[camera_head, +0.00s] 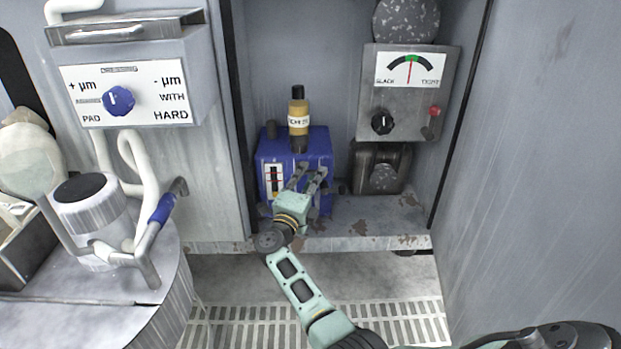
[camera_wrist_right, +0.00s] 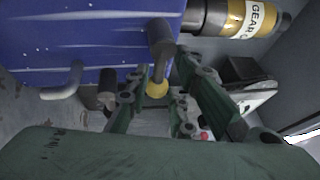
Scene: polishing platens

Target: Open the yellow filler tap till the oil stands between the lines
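A blue oil box (camera_head: 318,146) stands on the cabinet shelf, with an upturned oil bottle (camera_head: 298,108) on its top. A white gauge with red and dark marks (camera_head: 273,178) is on its front left; the oil level is too small to read. In the right wrist view, the yellow tap end (camera_wrist_right: 157,89) sits below a dark stem on the blue box (camera_wrist_right: 70,40). My right gripper (camera_head: 308,174) is open in front of the box. Its fingers (camera_wrist_right: 162,100) stand apart on either side of the yellow end, with no clear contact visible. My left gripper is out of view.
A grey tension unit with a dial (camera_head: 411,69) hangs on the cabinet's right, above a dark motor (camera_head: 379,168). A metal canister and pipes (camera_head: 92,212) stand at left.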

